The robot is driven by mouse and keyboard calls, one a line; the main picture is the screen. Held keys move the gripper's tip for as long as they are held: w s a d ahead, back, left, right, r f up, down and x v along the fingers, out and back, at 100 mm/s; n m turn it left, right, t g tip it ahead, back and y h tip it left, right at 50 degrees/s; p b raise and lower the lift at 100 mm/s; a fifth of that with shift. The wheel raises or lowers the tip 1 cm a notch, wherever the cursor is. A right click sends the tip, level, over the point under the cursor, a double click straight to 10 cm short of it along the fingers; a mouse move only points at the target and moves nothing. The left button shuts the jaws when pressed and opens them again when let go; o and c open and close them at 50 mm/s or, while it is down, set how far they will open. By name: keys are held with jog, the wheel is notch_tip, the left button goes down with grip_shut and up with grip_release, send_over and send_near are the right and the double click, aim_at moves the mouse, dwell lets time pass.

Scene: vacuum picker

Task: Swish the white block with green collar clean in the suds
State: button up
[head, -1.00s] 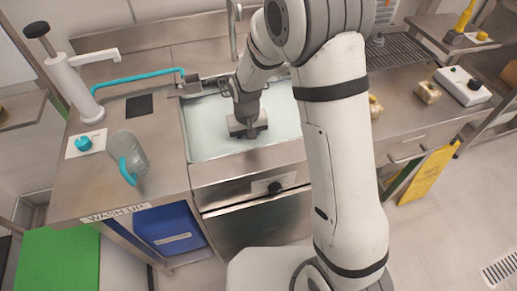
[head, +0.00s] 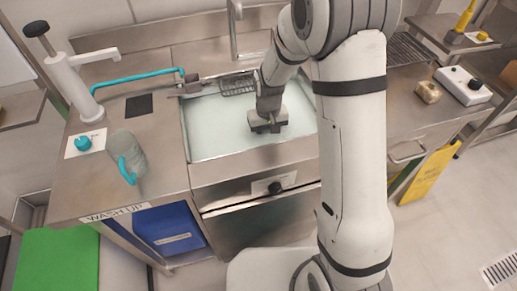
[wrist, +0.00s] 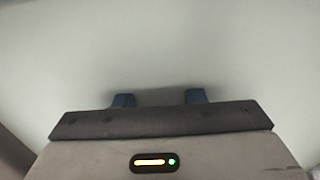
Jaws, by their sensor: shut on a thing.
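My gripper (head: 269,124) is low over the right half of the sink, at the pale, cloudy suds (head: 213,122). In the wrist view its two dark blue fingers (wrist: 159,98) stand a little apart and reach down to the pale surface. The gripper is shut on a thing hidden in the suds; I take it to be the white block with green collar. No block or collar shows in either view. The steel sink (head: 228,166) surrounds the suds.
A tap (head: 234,30) stands behind the sink, and a wire basket (head: 237,86) hangs at its back edge. A grey jug with teal handle (head: 128,152) and a white pump (head: 75,82) stand left. A beige block (head: 428,92) and a switch box (head: 463,86) are right.

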aim_at(267, 132)
jog(key=shift+s+a, duration=0.3)
jog(key=shift+a, duration=0.7)
jog(key=shift+s+a, duration=0.25)
jog(key=shift+a, duration=0.7)
jog(key=shift+s+a, duration=0.3)
jog(key=shift+a, duration=0.7)
jog(key=shift+d, duration=0.1)
jog(key=shift+w+d, duration=0.3)
jog(key=shift+d, duration=0.65)
jog(key=shift+w+d, duration=0.25)
jog(key=shift+d, duration=0.7)
jog(key=shift+w+d, duration=0.3)
jog(key=shift+d, duration=0.65)
jog(key=shift+r, duration=0.1)
notch_tip(267, 132, up, 19)
jog(key=p, duration=1.2)
